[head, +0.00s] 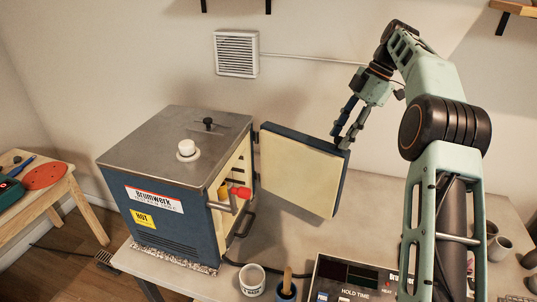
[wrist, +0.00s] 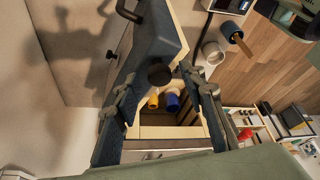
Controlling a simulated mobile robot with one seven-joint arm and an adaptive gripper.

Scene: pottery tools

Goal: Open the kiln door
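The kiln (head: 170,200) is a blue box with a grey metal top, standing on the table at the left. Its door (head: 300,170) stands wide open to the right, with the cream inner face showing and a blue edge. My gripper (head: 341,138) is at the door's upper right corner; whether it touches there I cannot tell. In the wrist view the fingers of my gripper (wrist: 160,82) are spread apart, with the blue and cream door (wrist: 158,38) near and beyond their tips. A yellow piece (wrist: 153,102) and a blue piece (wrist: 173,102) show inside the kiln.
A white cup (head: 252,279), a blue pot with a wooden-handled tool (head: 286,290) and a control box (head: 350,280) stand along the front of the table. Several small pots stand at the right. A vent (head: 236,53) is on the wall behind.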

